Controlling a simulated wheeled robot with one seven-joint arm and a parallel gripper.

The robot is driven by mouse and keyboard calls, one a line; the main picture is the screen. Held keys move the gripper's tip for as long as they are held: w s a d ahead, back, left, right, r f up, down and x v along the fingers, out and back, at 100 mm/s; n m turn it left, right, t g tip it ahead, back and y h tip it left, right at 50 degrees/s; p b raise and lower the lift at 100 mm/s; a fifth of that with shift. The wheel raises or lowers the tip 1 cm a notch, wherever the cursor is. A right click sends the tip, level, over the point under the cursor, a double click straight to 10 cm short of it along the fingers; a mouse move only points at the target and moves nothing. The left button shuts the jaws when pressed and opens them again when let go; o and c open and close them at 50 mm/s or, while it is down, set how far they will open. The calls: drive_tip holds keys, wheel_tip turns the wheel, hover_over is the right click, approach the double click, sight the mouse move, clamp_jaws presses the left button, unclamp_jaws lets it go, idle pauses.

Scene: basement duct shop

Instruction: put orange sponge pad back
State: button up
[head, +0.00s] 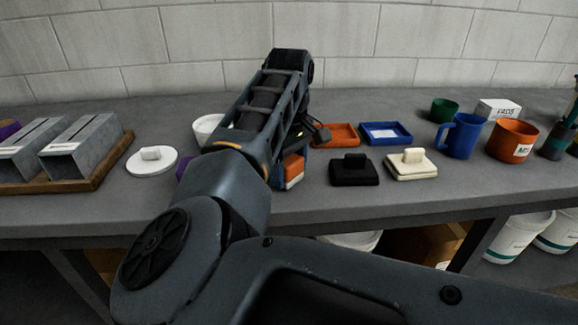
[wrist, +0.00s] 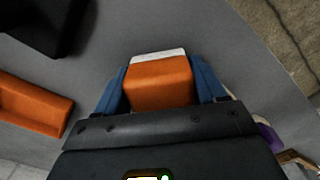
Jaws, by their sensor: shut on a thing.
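The orange sponge pad (head: 294,168), with a white layer on one face, is between the blue fingers of my gripper (wrist: 160,84). It also shows in the wrist view (wrist: 160,84), gripped on both sides. In the head view my arm hides most of the gripper, and I cannot tell how far the pad is above the bench. An orange tray (head: 337,132) lies behind and right of the pad; it also shows at the left of the wrist view (wrist: 30,106). A blue tray (head: 386,143) lies right of it.
A black handled block (head: 354,177) and a cream one (head: 411,172) stand right of the pad. A blue mug (head: 461,138), orange pot (head: 511,141) and green cup (head: 444,110) are farther right. A white lid (head: 151,164) and metal ducts (head: 84,140) are left. The bench front edge is near.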

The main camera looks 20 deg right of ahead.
drive_tip(key=shift+f, duration=0.2)
drive_tip(key=o, duration=0.9)
drive_tip(key=shift+o, duration=0.2)
drive_tip(key=shift+r, duration=0.15)
